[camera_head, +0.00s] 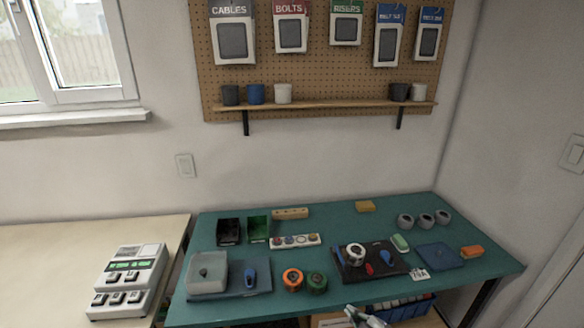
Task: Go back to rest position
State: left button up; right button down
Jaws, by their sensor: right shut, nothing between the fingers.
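My right gripper (353,312) shows at the bottom edge of the head view, just in front of the green-topped workbench (225,312). It is shut and holds nothing. Only its tip part is in view; the rest is cut off by the frame. My left gripper is not in view. On the bench, a black board (390,262) carries a white-and-dark roll (355,254) and small red and blue parts.
A grey box (207,274) and a blue tool (250,278) lie at left. A pale table (60,250) with a keypad device (127,283) adjoins.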

jog(key=s+d+r+m+g+h, duration=0.1)
jog(key=s+d+m+g+h, duration=0.2)
jog(key=s+m+g, duration=1.15)
jog(key=s+d+f+n+t, duration=0.1)
jog(key=s+f+n+t, duration=0.15)
jog(key=f, duration=1.35)
jog(key=s+d+f+n+t, duration=0.1)
jog(key=s+d+f+t, duration=0.15)
jog(key=f, duration=1.45)
jog(key=s+d+f, duration=0.3)
jog(key=s+f, duration=0.6)
jog(key=s, duration=0.2)
jog(key=s+d+f+g+h, duration=0.1)
jog(key=s+d+f, duration=0.3)
jog(key=s+f, duration=0.6)
jog(key=shift+s+f, duration=0.2)
jog(key=shift+s, duration=0.15)
